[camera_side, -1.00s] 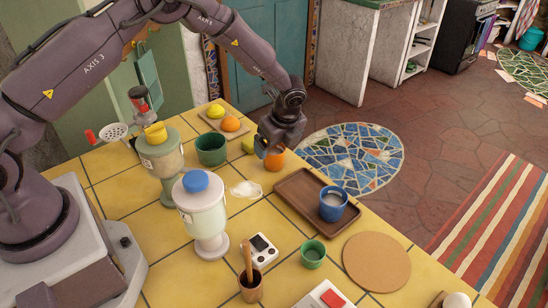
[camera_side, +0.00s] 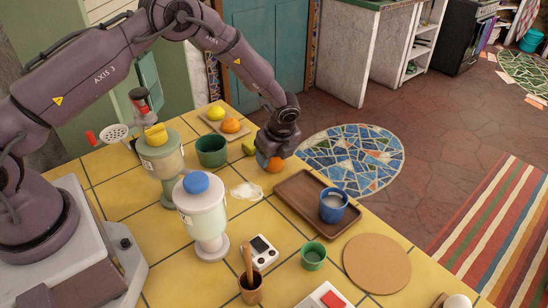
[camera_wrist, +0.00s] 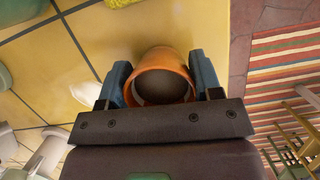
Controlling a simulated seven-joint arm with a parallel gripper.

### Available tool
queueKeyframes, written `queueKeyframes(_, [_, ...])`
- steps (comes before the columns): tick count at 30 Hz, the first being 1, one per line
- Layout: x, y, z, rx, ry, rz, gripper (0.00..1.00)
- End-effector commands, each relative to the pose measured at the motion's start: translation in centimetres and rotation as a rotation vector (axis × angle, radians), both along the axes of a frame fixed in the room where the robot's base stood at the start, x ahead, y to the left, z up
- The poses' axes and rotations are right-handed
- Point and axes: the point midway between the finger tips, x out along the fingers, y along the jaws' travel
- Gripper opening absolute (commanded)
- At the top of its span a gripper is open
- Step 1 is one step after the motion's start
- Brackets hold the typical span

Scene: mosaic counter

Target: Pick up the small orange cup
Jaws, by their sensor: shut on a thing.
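The small orange cup (camera_side: 275,166) is at the far side of the tiled counter, just left of the brown tray. In the side view my gripper (camera_side: 269,160) covers most of it from above. In the wrist view the cup (camera_wrist: 160,62) sits between the two blue fingers of my gripper (camera_wrist: 161,75), with its round rim and dark inside facing the camera. The fingers are shut on its sides. The cup appears upright and at counter level; whether its base touches the tiles is hard to tell.
The brown tray (camera_side: 292,195) with a blue mug (camera_side: 333,204) is close on the right. A small green cup (camera_side: 313,255) is in front.

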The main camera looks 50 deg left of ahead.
Motion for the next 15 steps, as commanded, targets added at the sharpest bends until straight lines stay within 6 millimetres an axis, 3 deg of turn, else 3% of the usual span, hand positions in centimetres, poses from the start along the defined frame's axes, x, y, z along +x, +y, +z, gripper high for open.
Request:
queueKeyframes(8, [0.1, 0.0, 1.4, 0.000, -0.003, 0.001, 0.31])
queueKeyframes(11, [0.2, 0.0, 3.0, 0.000, -0.006, 0.001, 0.31])
queueKeyframes(15, [-2.0, -0.1, 5.6, 0.001, -0.002, -0.001, 0.31])
